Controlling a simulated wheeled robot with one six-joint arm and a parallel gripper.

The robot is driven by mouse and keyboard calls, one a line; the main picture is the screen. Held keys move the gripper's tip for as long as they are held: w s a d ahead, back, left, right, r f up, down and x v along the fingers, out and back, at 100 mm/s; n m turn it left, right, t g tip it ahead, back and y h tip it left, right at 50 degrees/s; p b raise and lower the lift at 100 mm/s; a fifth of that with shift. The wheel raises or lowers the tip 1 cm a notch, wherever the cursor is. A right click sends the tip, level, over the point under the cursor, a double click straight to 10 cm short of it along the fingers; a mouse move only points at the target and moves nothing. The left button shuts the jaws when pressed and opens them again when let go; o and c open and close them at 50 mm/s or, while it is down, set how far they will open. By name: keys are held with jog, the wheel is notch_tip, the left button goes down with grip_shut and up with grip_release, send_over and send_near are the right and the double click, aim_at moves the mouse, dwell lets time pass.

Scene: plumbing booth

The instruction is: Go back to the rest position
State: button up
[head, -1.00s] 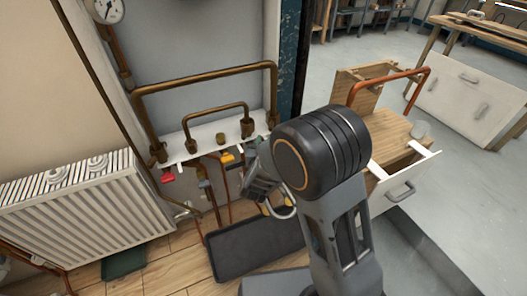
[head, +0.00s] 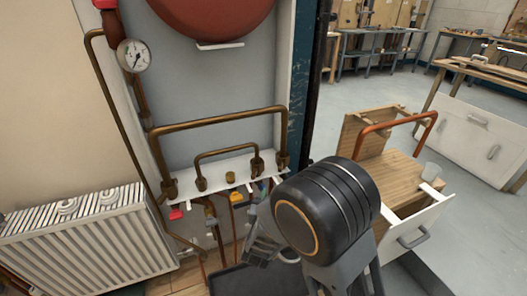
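My gripper (head: 262,243) shows in the lower middle of the head view, partly behind the large dark joint of my own arm. It is close in front of the pipework in the picture. Its fingertips are too small and too hidden to tell whether they are open or shut, and I see nothing clearly held. The copper pipes (head: 215,122) rise in loops from a white shelf (head: 215,178) on the grey wall panel. A red valve handle (head: 176,213) and a yellow one (head: 238,197) sit under the shelf.
A white radiator (head: 90,240) stands at left. A pressure gauge (head: 133,55) and a red vessel (head: 210,15) are above. A dark tray (head: 228,280) is low. Open floor lies behind.

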notch_tip(320, 180, up, 20)
jog(key=n+g+y+p, duration=0.2)
jog(key=g+y+p, duration=0.4)
jog(key=p, duration=1.1)
jog(key=s+d+r+g+p, duration=0.3)
jog(key=s+d+r+p, duration=0.2)
jog(key=s+r+p, duration=0.2)
jog(key=s+d+r+n+g+p, duration=0.1)
jog(key=s+d+r+g+p, duration=0.3)
jog(key=s+r+p, duration=0.3)
notch_tip(320, 180, up, 3)
jog(key=s+d, duration=0.1)
jog(key=s, duration=0.1)
jog(key=shift+s+r+n+g, duration=0.15)
jog(key=shift+s+n+g, duration=0.15)
jog(key=shift+s, duration=0.05)
jog(key=shift+a, duration=0.1)
